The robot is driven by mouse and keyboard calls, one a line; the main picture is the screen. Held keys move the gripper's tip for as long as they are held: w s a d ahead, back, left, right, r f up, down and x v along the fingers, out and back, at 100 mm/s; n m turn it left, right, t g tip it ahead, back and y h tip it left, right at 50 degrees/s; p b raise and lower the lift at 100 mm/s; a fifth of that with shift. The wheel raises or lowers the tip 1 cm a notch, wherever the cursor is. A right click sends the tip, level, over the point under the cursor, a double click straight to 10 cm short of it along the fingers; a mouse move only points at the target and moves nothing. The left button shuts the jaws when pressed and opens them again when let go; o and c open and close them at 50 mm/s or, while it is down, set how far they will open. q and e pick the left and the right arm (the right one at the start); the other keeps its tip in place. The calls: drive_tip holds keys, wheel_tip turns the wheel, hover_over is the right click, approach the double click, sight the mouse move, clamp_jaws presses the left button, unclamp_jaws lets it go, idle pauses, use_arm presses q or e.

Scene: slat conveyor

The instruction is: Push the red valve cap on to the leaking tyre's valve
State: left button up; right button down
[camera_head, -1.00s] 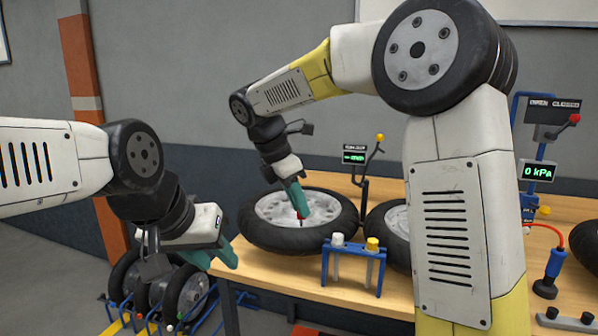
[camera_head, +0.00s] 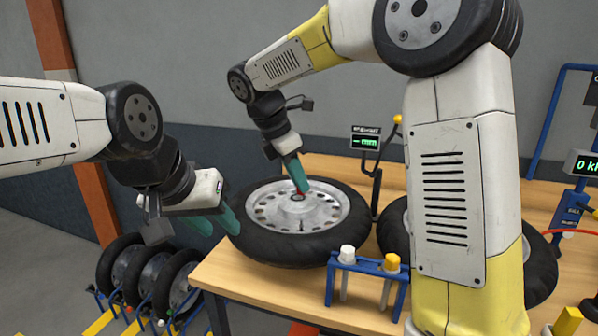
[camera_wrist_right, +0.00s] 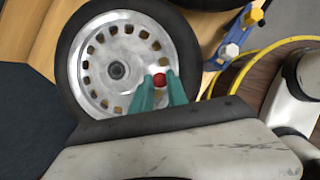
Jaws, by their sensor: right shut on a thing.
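The red valve cap (camera_wrist_right: 160,80) is between the teal fingertips of my right gripper (camera_wrist_right: 160,90) in the right wrist view. In the head view my right gripper (camera_head: 300,187) points down over the tyre's wheel, with a little of the red cap showing at its tip. The tyre (camera_head: 272,246) lies flat on the bench, with a silver rim (camera_head: 330,208). I cannot make out its valve, nor whether the cap touches the wheel. My left gripper (camera_head: 214,222) is open and empty, near the tyre's left side at the bench edge.
A blue rack (camera_head: 343,265) with a white and a yellow cap stands in front of the tyre. A second tyre (camera_head: 392,232) is partly behind my right arm. A small display stand (camera_head: 365,140) is behind. Several wheels (camera_head: 125,265) stand in a floor rack at left.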

drive_tip(key=shift+f, duration=3.25)
drive_tip(key=shift+f, duration=0.8)
drive_tip(key=c, duration=1.2)
unclamp_jaws()
drive_tip(key=shift+c, duration=0.2)
drive_tip(key=shift+r, duration=5.5)
